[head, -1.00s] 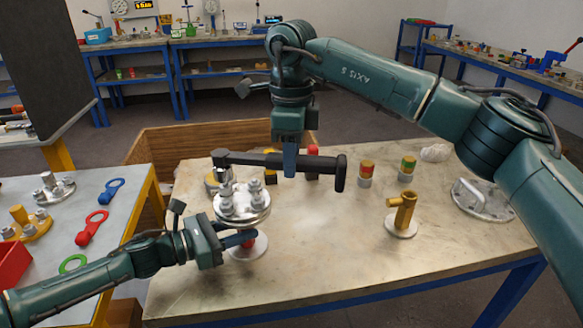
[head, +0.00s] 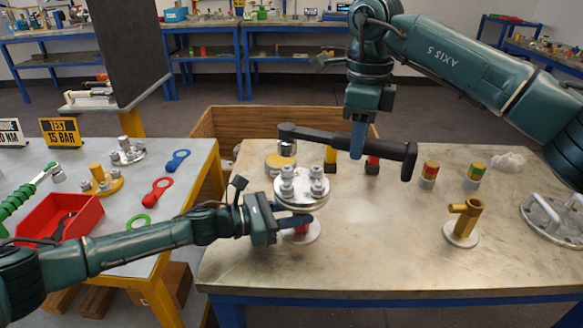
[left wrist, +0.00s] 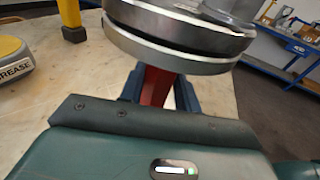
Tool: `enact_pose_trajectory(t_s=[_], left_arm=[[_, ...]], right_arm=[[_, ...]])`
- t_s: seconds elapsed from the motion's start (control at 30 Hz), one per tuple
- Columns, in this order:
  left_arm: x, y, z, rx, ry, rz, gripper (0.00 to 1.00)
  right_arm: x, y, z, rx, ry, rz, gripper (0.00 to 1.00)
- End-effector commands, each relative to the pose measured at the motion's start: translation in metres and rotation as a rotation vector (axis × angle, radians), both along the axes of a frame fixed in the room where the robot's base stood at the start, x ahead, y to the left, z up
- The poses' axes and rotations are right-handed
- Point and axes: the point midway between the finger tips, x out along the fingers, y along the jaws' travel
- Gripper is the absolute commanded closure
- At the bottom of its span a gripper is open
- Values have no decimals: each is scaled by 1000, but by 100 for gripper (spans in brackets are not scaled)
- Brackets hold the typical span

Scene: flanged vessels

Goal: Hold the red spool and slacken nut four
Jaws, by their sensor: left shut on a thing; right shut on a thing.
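The red spool (head: 301,230) stands on the right-hand table, its red body mostly hidden under a grey flange pair (head: 301,196) with several nuts and studs on top. My left gripper (head: 294,223) is shut around the red body, just below the flanges. In the left wrist view the red body (left wrist: 155,86) shows between the dark fingers under the flanges (left wrist: 175,40). My right gripper (head: 358,140) is shut on a black wrench (head: 392,149), held level. The wrench's head is above the left rear nut (head: 287,171); I cannot tell whether it touches. Nut numbers are not readable.
A grease tin (head: 278,164) stands behind the spool. A brass fitting (head: 463,217), two banded cylinders (head: 429,174) and a handled flange plate (head: 552,218) are to the right. The left table holds a red bin (head: 62,217) and coloured ring spanners (head: 157,193). The tabletop front right is clear.

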Motion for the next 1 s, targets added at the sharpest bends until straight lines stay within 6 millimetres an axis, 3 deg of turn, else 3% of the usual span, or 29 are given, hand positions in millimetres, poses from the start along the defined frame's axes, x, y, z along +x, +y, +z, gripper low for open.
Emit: enact_pose_trajectory(t_s=[0.03, 0.07, 0.37, 0.67, 0.77, 1.0], left_arm=[[0, 0, 0, -1, 2, 1, 86], [0, 0, 0, -1, 2, 1, 66], [0, 0, 0, 0, 1, 1, 42], [-1, 4, 0, 1, 0, 1, 42], [-5, 15, 1, 0, 2, 2, 42], [-21, 61, 5, 2, 1, 4, 42]], right_arm=[[0, 0, 1, 2, -2, 0, 98], [0, 0, 1, 2, -2, 0, 98], [0, 0, 1, 2, -2, 0, 98], [0, 0, 1, 1, -3, 0, 98], [0, 0, 1, 1, -3, 0, 98], [0, 0, 1, 1, -3, 0, 98]])
